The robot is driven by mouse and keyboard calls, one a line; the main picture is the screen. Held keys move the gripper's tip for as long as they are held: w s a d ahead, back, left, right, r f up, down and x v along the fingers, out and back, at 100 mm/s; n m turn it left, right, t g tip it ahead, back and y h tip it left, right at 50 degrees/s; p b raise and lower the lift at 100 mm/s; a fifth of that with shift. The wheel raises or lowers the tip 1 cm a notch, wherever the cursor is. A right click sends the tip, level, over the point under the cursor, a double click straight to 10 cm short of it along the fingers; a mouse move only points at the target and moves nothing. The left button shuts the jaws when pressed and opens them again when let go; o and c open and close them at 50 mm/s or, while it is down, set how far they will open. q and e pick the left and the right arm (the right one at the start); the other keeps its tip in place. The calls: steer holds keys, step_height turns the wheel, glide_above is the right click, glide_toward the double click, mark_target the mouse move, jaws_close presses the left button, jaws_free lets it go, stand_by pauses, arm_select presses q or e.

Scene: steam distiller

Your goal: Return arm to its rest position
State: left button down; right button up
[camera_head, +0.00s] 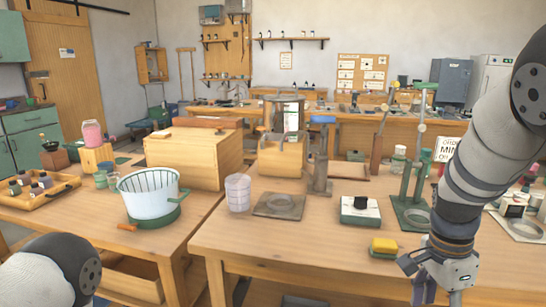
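My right arm comes in from the right edge, bent downward. Its gripper (437,288) hangs at the front edge of the right-hand table (300,255), in front of a yellow-topped sponge or block (384,246) and apart from it. The fingers point down and are partly cut off by the bottom of the picture, so I cannot tell whether they are open or shut. I see nothing held in them. Of my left arm only a rounded grey link shows at the bottom left; its gripper is out of view.
A green stand (411,213) stands close behind my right gripper. A white box with a black knob (360,211), a grey plate (279,206) and a clear cup (238,194) are on the same table. A white basket (150,199) stands on the left table. The right table's front strip is mostly clear.

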steer(key=s+f+n+g, duration=0.1)
steer(key=s+f+n, duration=0.7)
steer(key=s+f, duration=0.85)
steer(key=s+a+f+n, duration=0.2)
steer(key=s+a+n, duration=0.1)
steer(key=s, duration=0.5)
steer(key=s+a+f+n+y, duration=0.1)
steer(key=s+a+n, duration=0.3)
steer(key=s, duration=0.5)
steer(key=shift+f+n+g, duration=0.3)
steer(key=shift+f+n, duration=0.5)
steer(key=shift+n, duration=0.1)
steer(key=shift+s, duration=0.1)
